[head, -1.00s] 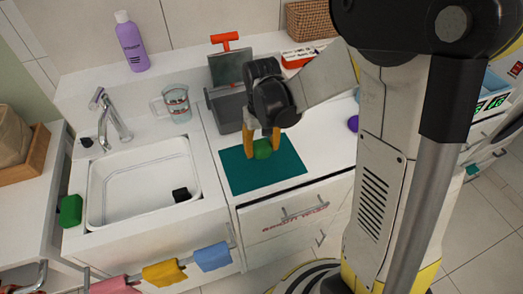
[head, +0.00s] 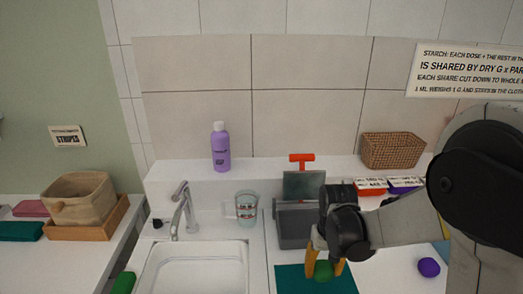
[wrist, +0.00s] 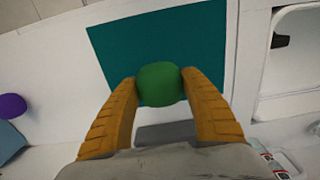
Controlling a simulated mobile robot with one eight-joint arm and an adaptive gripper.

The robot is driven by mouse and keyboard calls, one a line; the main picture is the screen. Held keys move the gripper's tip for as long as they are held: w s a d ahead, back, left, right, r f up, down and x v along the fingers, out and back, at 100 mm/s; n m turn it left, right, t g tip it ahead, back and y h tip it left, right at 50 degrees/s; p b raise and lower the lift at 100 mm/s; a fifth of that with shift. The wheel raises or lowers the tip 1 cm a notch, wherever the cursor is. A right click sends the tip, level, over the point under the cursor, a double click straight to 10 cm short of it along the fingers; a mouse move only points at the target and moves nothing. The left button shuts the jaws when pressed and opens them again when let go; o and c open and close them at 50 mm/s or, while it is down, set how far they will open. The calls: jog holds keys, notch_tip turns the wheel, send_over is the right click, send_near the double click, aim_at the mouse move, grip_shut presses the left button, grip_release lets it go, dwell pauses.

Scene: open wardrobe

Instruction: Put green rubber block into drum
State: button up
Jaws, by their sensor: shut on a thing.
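My gripper (head: 323,272) has its two orange fingers closed on a rounded green thing (head: 323,271), over the teal mat (head: 290,282). In the wrist view the same green thing (wrist: 160,84) sits between the fingertips (wrist: 158,84), touched on both sides. It looks more like a ball than a block. I cannot tell whether it touches the mat. A green block (head: 123,283) stands left of the sink, apart from my gripper, partly cut off by the picture edge. I see no clear drum in the current views.
The white sink (head: 195,268) with its tap (head: 183,210) is left of the mat. A glass beaker (head: 246,207), a grey press with red handle (head: 302,185) and a purple ball (head: 428,267) stand near. A beige bin (head: 78,200) sits far left.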

jog(key=shift+w+a+f, duration=0.1)
jog(key=shift+a+f, duration=0.05)
jog(key=shift+a, duration=0.2)
jog(key=s+d+r, duration=0.6)
jog(key=d, duration=0.4)
jog(key=b, duration=0.5)
send_over(317, 289)
notch_tip(317, 289, down, 7)
jog(key=shift+f, duration=0.1)
jog(key=shift+f+b, duration=0.75)
jog(key=shift+f, duration=1.15)
jog(key=shift+f, duration=0.25)
jog(key=o, duration=1.2)
jog(key=shift+r, duration=0.1)
